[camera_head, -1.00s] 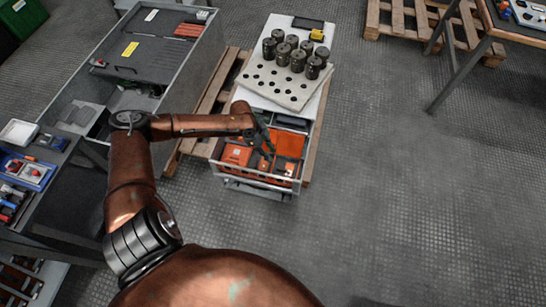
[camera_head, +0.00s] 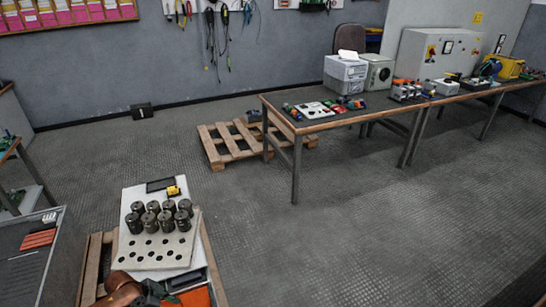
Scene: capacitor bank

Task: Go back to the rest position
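My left arm shows only at the bottom edge of the head view, at the left. A small dark part of my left gripper (camera_head: 153,293) is visible there, close to the drawer with orange items (camera_head: 192,298). Its fingertips are cut off or too small to read, so I cannot tell if it is open or shut. Several dark cylindrical capacitors (camera_head: 153,220) stand upright in a pale perforated board (camera_head: 153,255) on a white-topped cart, clear of the gripper. My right gripper is not in view.
The cart rests on a wooden pallet (camera_head: 95,255), with a grey cabinet (camera_head: 25,270) at left. A second pallet (camera_head: 228,146) lies by a long workbench (camera_head: 325,122) carrying boxes and electrical parts. Open floor (camera_head: 350,230) fills the middle and right.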

